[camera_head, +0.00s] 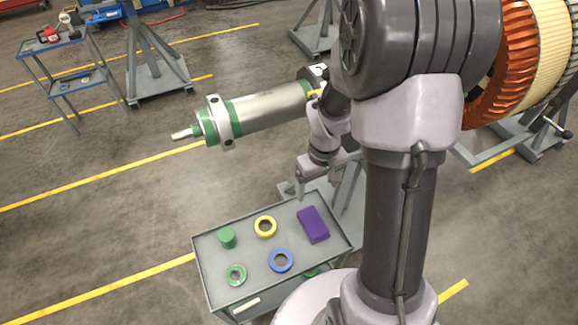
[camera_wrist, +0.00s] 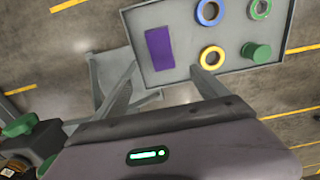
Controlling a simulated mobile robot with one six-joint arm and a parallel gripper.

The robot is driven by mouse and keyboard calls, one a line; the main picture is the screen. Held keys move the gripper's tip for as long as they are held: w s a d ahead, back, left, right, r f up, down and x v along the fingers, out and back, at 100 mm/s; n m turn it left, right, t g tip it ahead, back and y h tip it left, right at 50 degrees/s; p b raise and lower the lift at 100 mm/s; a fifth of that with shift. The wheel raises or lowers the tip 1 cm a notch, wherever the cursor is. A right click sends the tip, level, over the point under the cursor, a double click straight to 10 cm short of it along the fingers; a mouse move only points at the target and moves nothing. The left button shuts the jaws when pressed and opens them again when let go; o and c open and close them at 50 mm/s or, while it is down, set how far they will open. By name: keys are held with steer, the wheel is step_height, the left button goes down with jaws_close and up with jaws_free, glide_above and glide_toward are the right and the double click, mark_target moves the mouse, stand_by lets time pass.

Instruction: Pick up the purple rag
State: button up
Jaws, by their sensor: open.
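The purple rag (camera_head: 313,224) is a folded rectangular block lying flat on the grey cart top (camera_head: 218,273), near its right edge in the head view. In the wrist view the rag (camera_wrist: 160,48) lies near the cart's left edge, beyond my fingers. My gripper (camera_head: 301,187) is above the cart's back edge, up and slightly left of the rag in the head view. In the wrist view my gripper (camera_wrist: 162,80) has its fingers spread wide with nothing between them, and the rag lies ahead of the gap, untouched.
On the cart beside the rag are a yellow ring (camera_head: 265,227), a blue ring (camera_head: 281,261), a green ring (camera_head: 236,275) and a green cylinder (camera_head: 228,238). A metal rotor (camera_head: 260,108) on a stand is behind the cart. A small shelf cart (camera_head: 62,43) stands far left.

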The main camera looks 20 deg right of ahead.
steer(key=b, duration=0.5)
glide_above(313, 222)
steer(key=f, duration=1.2)
steer(key=shift+w+d+f, duration=0.15)
steer(key=shift+w+d, duration=0.1)
steer(key=shift+w, duration=0.05)
steer(key=f+b, duration=0.2)
steer(key=f, duration=0.1)
steer(key=f+b, duration=0.1)
steer(key=f, duration=0.1)
steer(key=shift+s+a+f, duration=0.2)
steer(key=shift+s+f, duration=0.05)
steer(key=shift+s, duration=0.1)
steer(key=shift+r, duration=0.15)
steer(key=shift+c, duration=0.6)
steer(key=c, duration=1.3)
steer(key=shift+r+p, duration=0.15)
steer(key=shift+p, duration=0.15)
